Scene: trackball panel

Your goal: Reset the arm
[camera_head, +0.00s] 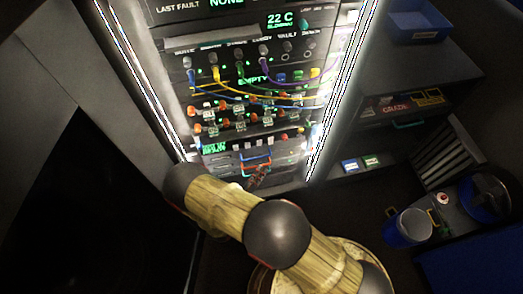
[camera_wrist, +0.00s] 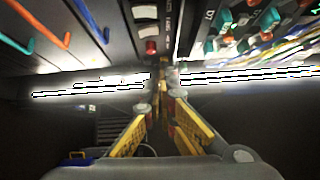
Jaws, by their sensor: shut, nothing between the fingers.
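My gripper (camera_wrist: 163,88) shows in the wrist view with its yellow fingers drawn together at the tips and nothing between them. In the head view my arm, wood-coloured with dark round joints, crosses the lower middle in front of the panel's foot. The lit rack panel (camera_head: 245,75) stands upright behind the arm, with coloured cables, knobs and green displays. In the wrist view the fingertips are close in front of a panel face with a red button (camera_wrist: 151,47); whether they touch it I cannot tell.
A grey shelf unit (camera_head: 425,70) with a blue bin (camera_head: 418,20) stands right of the panel. A blue bucket (camera_head: 408,228) stands at the lower right. Bright light strips edge the panel. The left side is dark.

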